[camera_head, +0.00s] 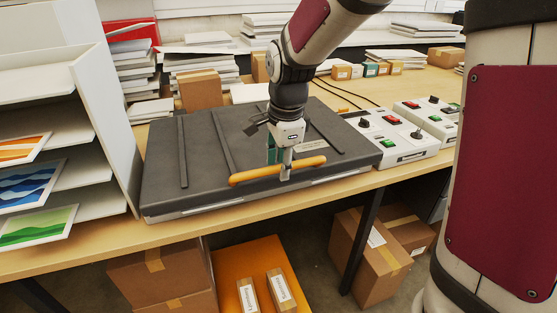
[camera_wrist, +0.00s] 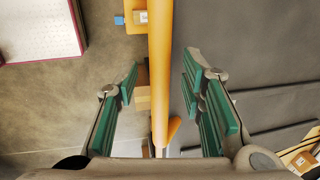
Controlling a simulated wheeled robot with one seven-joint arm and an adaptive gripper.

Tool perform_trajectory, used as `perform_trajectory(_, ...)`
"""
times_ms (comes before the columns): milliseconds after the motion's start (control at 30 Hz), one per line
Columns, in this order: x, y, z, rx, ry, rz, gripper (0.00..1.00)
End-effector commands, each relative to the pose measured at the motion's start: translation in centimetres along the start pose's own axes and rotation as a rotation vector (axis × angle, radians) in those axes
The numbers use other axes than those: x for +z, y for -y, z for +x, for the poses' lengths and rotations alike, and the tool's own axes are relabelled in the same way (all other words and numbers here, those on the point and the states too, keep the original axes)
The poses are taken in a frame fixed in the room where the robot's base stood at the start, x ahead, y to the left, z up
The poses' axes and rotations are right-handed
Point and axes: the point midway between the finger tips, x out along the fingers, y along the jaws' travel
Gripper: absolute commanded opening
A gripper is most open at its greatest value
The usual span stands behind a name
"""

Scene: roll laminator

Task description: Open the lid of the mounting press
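The mounting press has a dark grey lid (camera_head: 200,150) that lies flat and closed on its base on the table. An orange handle bar (camera_head: 248,175) runs along the lid's front edge. My gripper (camera_head: 284,166) points down at the bar, right of its middle. In the wrist view the orange bar (camera_wrist: 160,45) runs between the green-padded fingers of my gripper (camera_wrist: 161,72). The fingers are open, one on each side, with visible gaps to the bar. The lid also fills the right of the wrist view (camera_wrist: 260,45).
Control boxes with buttons and knobs (camera_head: 398,151) stand right of the press. A white shelf rack (camera_head: 110,130) with colourful prints stands close on the left. Paper stacks (camera_head: 205,65) and small boxes line the back. Cardboard boxes (camera_head: 365,255) sit under the wooden table (camera_head: 180,232).

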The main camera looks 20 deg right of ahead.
Motion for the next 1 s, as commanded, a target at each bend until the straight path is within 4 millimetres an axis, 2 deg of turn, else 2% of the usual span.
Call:
perform_trajectory(100, 0.0, 0.0, 0.0, 0.0, 0.0, 0.0, 0.36)
perform_trajectory(267, 0.0, 0.0, 0.0, 0.0, 0.0, 0.0, 0.0)
perform_trajectory(533, 0.0, 0.0, -0.2, 0.0, 0.0, 0.0, 0.0)
perform_trajectory(667, 0.0, 0.3, -1.1, -0.001, 0.0, 0.0, 0.0)
perform_trajectory(867, 0.1, 1.6, -4.7, -0.006, 0.0, -0.001, 0.0)
perform_trajectory(1000, 0.1, 3.2, -8.4, -0.011, 0.0, -0.001, 0.0)
